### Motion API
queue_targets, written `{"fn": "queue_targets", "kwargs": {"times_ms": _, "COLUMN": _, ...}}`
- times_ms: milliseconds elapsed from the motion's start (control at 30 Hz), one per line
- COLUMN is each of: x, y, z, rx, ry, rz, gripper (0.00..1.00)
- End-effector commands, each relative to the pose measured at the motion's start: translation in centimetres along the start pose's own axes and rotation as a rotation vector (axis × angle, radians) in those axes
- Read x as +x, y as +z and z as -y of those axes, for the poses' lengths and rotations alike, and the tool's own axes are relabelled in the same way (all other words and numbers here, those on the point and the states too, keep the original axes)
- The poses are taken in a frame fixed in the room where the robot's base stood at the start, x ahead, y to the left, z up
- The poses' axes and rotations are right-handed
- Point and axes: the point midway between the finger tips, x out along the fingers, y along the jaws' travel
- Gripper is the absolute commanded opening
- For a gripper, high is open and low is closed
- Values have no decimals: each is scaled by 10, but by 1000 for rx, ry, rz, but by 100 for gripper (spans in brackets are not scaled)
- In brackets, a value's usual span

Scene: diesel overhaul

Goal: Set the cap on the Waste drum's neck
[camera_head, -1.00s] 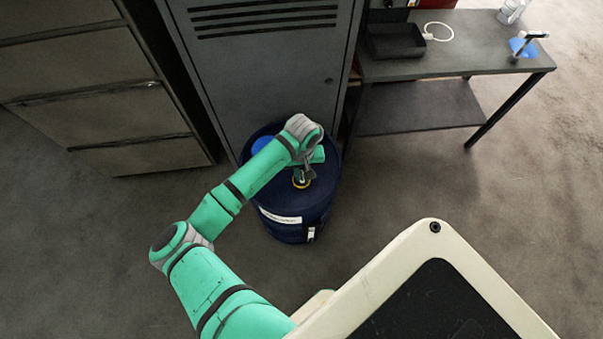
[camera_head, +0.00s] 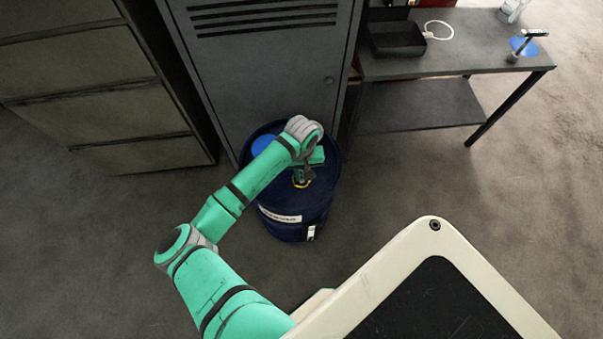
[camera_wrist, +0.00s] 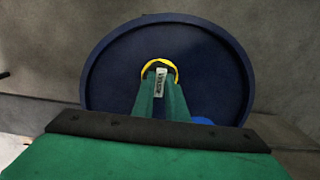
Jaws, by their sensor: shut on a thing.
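The Waste drum (camera_head: 283,232) is dark blue and stands upright in front of a grey locker, with a white label on its side. In the wrist view its round top (camera_wrist: 110,75) fills most of the picture. A yellow ring (camera_wrist: 159,63) shows on the drum top around my fingertips; it also shows in the head view (camera_head: 301,184). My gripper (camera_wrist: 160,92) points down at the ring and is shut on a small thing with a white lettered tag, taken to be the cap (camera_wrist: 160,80). My fingers hide most of it and the neck, so I cannot tell whether it is seated.
A blue round thing (camera_head: 262,144) lies on the drum top beside my wrist, partly hidden. The locker (camera_head: 270,70) stands close behind the drum, drawers (camera_head: 90,90) to the left. The floor in front is clear.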

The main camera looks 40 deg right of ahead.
Motion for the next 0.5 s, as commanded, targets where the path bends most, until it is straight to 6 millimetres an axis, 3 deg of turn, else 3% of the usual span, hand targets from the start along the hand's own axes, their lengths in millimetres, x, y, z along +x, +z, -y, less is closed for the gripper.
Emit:
{"fn": "queue_targets", "kwargs": {"times_ms": 300, "x": 1, "y": 0, "z": 0, "rx": 0, "ry": -2, "rz": 2, "gripper": 0}}
{"fn": "queue_targets", "kwargs": {"times_ms": 333, "x": 1, "y": 1, "z": 0, "rx": 0, "ry": -2, "rz": 2, "gripper": 17}}
{"fn": "queue_targets", "kwargs": {"times_ms": 400, "x": 1, "y": 1, "z": 0, "rx": 0, "ry": -1, "rz": 2, "gripper": 34}}
{"fn": "queue_targets", "kwargs": {"times_ms": 500, "x": 1, "y": 1, "z": 0, "rx": 0, "ry": 0, "rz": 2, "gripper": 34}}
